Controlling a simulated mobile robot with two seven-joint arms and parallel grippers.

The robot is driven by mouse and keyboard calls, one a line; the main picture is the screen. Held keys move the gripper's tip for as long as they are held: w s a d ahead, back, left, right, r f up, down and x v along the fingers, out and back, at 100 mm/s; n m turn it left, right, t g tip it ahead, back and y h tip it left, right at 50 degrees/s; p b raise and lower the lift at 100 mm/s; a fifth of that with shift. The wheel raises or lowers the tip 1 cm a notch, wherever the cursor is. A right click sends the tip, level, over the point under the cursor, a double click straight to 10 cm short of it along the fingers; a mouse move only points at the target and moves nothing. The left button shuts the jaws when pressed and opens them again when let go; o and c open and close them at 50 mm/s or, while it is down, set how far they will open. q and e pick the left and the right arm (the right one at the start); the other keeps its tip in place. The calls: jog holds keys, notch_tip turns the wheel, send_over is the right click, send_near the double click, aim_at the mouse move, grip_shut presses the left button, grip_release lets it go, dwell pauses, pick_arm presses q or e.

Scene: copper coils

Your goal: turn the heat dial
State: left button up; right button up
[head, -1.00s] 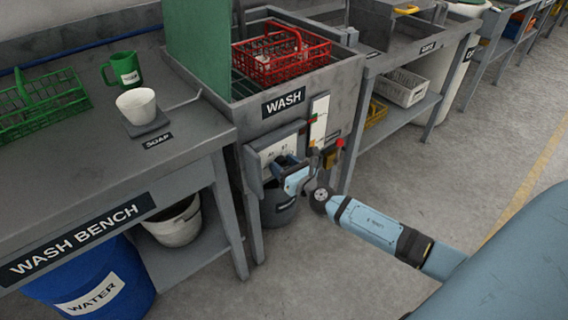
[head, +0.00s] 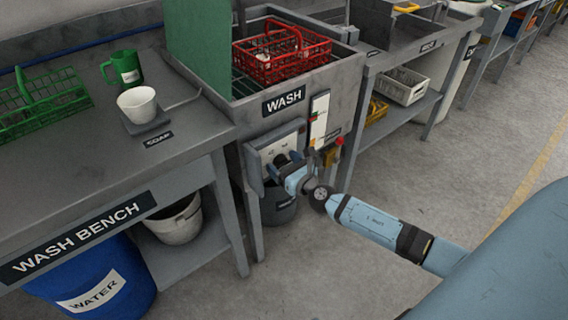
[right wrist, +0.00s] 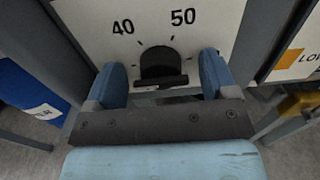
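The heat dial (right wrist: 160,66) is a black round knob with a bar-like grip on a white plate marked 40 and 50. It sits on the front of the wash station, where the white dial plate (head: 272,150) shows in the head view. My right gripper (right wrist: 160,76) is open, with one blue finger on each side of the dial and a visible gap on both sides. In the head view my right gripper (head: 286,172) is at the panel and hides part of the dial. My left gripper is not in view.
A red crate (head: 262,72) stands in the wash station above the panel. A red button (head: 339,141) and a white strip panel (head: 319,118) are right of the dial. A grey bucket (head: 279,208) stands below. The wash bench (head: 190,110) is at the left.

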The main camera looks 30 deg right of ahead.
jog(key=shift+s, duration=0.1)
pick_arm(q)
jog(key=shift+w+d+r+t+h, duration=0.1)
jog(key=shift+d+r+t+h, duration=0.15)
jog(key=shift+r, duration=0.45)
pick_arm(e)
jog(key=s+d, duration=0.1)
jog(key=s, duration=1.2)
jog(key=shift+s, duration=0.3)
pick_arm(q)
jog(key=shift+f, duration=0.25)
